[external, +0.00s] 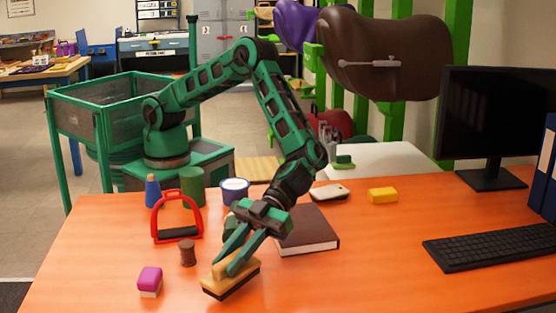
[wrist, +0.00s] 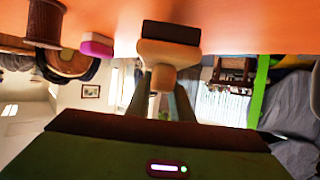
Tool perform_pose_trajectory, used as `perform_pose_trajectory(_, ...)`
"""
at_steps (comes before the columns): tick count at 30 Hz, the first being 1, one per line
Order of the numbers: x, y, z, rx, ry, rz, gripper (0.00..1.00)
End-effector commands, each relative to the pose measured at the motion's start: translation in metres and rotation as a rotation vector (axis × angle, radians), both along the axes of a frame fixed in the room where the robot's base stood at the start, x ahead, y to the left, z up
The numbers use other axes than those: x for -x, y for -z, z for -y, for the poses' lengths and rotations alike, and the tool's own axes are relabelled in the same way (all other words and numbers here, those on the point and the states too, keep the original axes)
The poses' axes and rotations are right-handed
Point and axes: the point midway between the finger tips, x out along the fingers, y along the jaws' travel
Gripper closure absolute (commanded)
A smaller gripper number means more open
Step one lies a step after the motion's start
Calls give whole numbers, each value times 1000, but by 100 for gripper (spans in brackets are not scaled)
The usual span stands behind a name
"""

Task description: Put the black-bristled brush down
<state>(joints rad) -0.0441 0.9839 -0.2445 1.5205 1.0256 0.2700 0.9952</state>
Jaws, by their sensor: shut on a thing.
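The black-bristled brush (external: 230,284) has a tan wooden body and a dark bristle band underneath. It is over the front middle of the orange table, bristles down. My gripper (external: 233,262) reaches down from above and is shut on the brush's tan knob. In the wrist view, which looks upside down, the brush (wrist: 170,52) sits between my fingers (wrist: 162,88), its dark bristles towards the orange table top. The bristles are at or very close to the table; I cannot tell whether they touch it.
The orange table (external: 365,285) is clear to the front right. A magenta-and-white block (external: 149,281) and a brown spool (external: 187,253) stand left of the brush. A red stirrup (external: 177,216) is behind them. A brown book (external: 308,230) lies behind right, a keyboard (external: 490,245) farther right.

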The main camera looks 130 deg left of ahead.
Motion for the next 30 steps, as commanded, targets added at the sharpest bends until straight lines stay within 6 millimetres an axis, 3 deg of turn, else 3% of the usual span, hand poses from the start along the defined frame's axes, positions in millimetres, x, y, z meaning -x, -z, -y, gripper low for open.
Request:
perform_pose_trajectory(5,0,23,0,0,1,0,100)
perform_pose_trajectory(15,0,26,0,0,0,1,100)
perform_pose_trajectory(16,0,26,0,0,0,1,75)
perform_pose_trajectory(18,0,26,0,0,0,1,61)
perform_pose_trajectory(30,0,22,-5,-1,-1,0,61)
